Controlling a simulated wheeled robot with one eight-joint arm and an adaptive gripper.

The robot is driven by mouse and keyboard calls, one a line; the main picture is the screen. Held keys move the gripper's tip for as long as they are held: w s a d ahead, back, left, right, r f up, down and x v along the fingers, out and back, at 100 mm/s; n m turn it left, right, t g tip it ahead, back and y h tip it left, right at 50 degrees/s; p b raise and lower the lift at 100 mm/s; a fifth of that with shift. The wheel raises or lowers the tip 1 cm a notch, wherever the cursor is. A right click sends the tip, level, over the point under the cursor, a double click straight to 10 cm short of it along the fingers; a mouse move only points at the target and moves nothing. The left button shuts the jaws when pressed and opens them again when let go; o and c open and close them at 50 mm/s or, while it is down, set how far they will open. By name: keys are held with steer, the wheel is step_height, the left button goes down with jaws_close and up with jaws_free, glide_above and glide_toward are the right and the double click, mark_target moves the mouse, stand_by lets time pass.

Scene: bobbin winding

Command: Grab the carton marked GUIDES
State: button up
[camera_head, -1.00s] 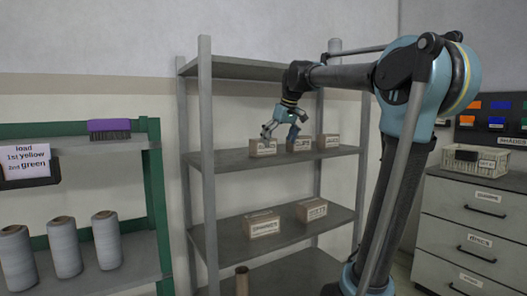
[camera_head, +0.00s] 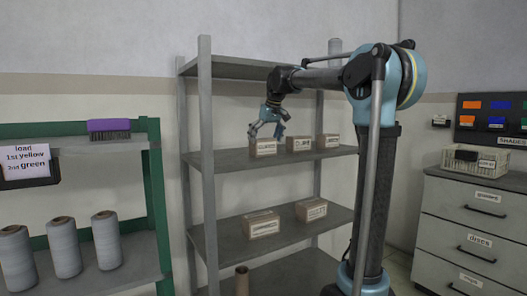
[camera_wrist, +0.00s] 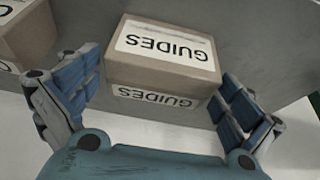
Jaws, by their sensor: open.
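The carton marked GUIDES (camera_wrist: 163,55) lies large in the wrist view, a brown box with white labels that read upside down. My gripper (camera_wrist: 161,82) is open, with one blue finger at each side of the carton's near end. Gaps show between fingers and carton, and I cannot tell how deep the fingers reach. In the head view my gripper (camera_head: 266,131) is just above and in front of the leftmost carton (camera_head: 263,149) on the upper-middle shelf, which fits the GUIDES carton. Its label is too small to read there.
Another carton (camera_wrist: 25,35) sits close by in the wrist view. Two more cartons (camera_head: 299,144) (camera_head: 328,141) stand to the right on that shelf (camera_head: 290,157). Shelf uprights (camera_head: 207,170) and the top shelf (camera_head: 235,66) frame the space. Two cartons (camera_head: 261,224) (camera_head: 311,209) rest below.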

steer(key=shift+w+a+f, duration=0.1)
steer(key=shift+w+a, duration=0.25)
steer(key=shift+w, duration=0.1)
steer(key=shift+w+f, duration=0.1)
steer(key=shift+f, duration=0.4)
steer(key=shift+c, duration=0.2)
steer(key=c, duration=0.8)
steer(key=shift+r, duration=0.1)
